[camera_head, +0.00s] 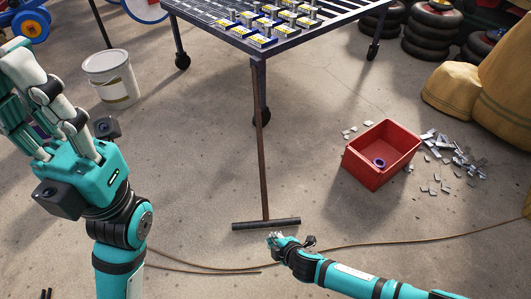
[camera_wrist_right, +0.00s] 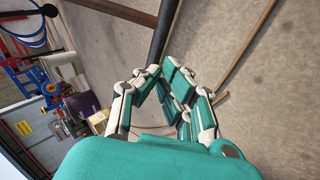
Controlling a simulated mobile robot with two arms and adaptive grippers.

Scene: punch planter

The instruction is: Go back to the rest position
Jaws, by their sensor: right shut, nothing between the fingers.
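My left gripper (camera_head: 48,95) is large and close at the left of the head view, fingers pointing up. Its fingers look spread, with nothing seen between them.
A red crate (camera_head: 382,154) holds a small ring. Metal scraps (camera_head: 455,155) lie beside it. A white bucket (camera_head: 111,78) and a rope (camera_head: 400,242) are on the floor.

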